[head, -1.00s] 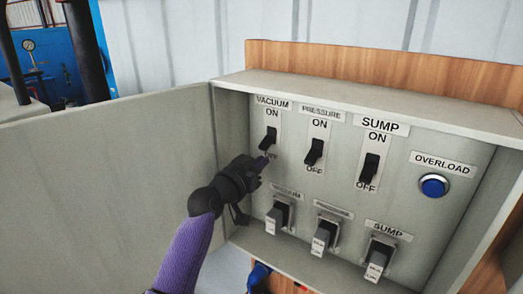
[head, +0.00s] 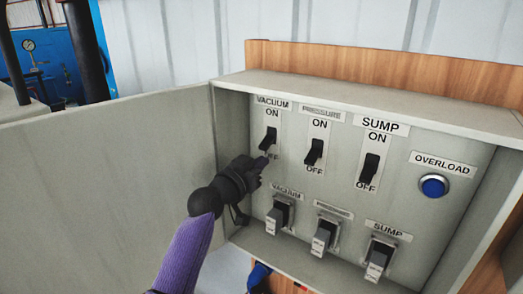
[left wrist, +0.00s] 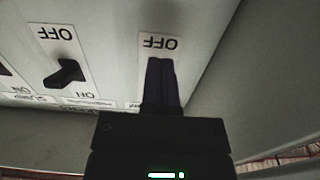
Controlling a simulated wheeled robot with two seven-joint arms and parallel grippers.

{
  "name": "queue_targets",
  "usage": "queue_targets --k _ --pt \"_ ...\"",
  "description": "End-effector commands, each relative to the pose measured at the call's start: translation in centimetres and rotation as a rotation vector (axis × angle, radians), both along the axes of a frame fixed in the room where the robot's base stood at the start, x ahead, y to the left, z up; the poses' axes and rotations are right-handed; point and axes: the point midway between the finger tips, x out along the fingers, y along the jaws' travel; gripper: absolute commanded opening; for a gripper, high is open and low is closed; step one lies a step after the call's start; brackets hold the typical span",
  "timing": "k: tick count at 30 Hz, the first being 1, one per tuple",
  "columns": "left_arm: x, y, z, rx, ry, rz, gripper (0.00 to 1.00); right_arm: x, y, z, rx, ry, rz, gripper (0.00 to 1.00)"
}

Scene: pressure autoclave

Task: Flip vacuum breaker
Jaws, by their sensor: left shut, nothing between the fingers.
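The upper black switch labelled VACUUM (head: 268,139) is at the left of the open panel box, its lever pointing down toward OFF. Below it is a grey-handled lever, also labelled VACUUM (head: 276,216). I cannot tell from the labels which of the two is the breaker. My left gripper (head: 260,163) is shut and empty, its tips just below the upper switch and partly over its OFF label. In the left wrist view, the shut fingers (left wrist: 162,82) lie just by an OFF label (left wrist: 158,42), and no VACUUM lever can be made out. My right gripper is not in view.
PRESSURE (head: 314,152) and SUMP (head: 370,168) switches stand to the right, with levers down. Grey-handled levers below them include PRESSURE (head: 323,236) and SUMP (head: 378,258). A blue OVERLOAD button (head: 434,187) is far right. The open box door (head: 100,190) fills the left.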

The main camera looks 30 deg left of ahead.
Motion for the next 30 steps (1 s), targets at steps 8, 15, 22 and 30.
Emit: queue_targets --k 8,15,22,30 --pt "0.0 0.0 0.0 0.000 0.000 0.000 0.00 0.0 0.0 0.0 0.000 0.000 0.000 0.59" --pt "0.0 0.0 0.5 0.001 0.000 0.000 0.00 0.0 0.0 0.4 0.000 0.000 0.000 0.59" --pt "0.0 0.0 1.2 0.001 0.000 0.000 0.00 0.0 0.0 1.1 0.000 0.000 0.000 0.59" --pt "0.0 0.0 2.0 0.000 0.000 0.000 0.00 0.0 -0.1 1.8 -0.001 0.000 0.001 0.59"
